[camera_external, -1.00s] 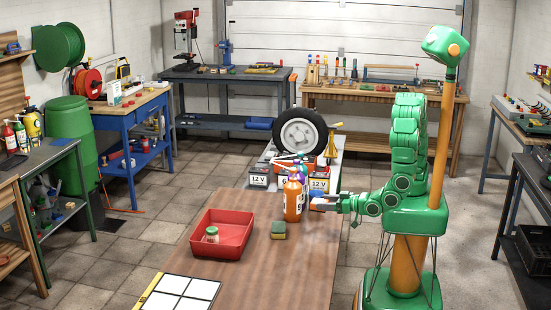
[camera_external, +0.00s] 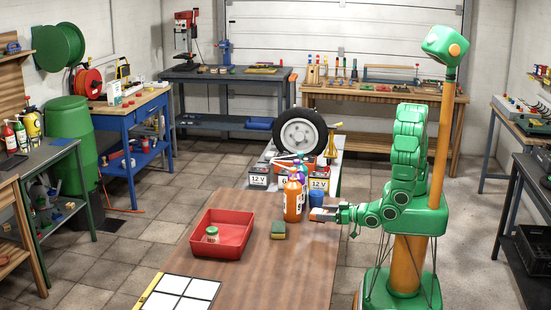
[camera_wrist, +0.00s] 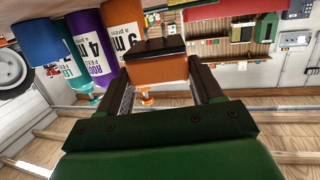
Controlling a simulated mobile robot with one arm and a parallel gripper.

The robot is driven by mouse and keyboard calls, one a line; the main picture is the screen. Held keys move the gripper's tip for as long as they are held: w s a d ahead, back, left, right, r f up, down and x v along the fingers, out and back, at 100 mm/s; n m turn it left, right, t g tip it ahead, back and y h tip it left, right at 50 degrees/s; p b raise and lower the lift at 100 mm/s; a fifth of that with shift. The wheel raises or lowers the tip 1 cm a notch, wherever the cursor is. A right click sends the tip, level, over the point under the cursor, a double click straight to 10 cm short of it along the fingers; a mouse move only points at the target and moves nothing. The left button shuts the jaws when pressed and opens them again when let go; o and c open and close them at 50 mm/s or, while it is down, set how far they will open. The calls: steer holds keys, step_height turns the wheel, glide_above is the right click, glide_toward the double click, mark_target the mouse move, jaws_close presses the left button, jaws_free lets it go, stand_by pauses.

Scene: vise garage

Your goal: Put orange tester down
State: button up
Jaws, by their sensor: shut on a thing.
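The orange tester (camera_wrist: 158,70), a small orange block with a dark end, sits between the two dark fingers of my gripper (camera_wrist: 160,82) in the wrist view. The fingers are shut on it. In the external view my gripper (camera_external: 324,213) is over the right edge of the brown table (camera_external: 260,275), to the right of the orange bottle (camera_external: 292,202). The tester is too small there to make out clearly. I cannot tell whether it touches the table.
A blue cup (camera_external: 317,198) stands just behind my gripper. A sponge (camera_external: 278,229), a red tray (camera_external: 222,243) holding a jar, and a white-panelled board (camera_external: 182,295) lie nearer. Bare tabletop lies right of the sponge.

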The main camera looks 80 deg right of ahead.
mark_target(325, 234)
steer(key=shift+f, duration=2.9)
steer(key=shift+f, duration=0.15)
steer(key=o, duration=1.1)
steer(key=shift+v, duration=3.75)
steer(key=shift+o, duration=0.7)
steer(key=shift+s+a, duration=0.1)
steer(key=shift+a, duration=0.05)
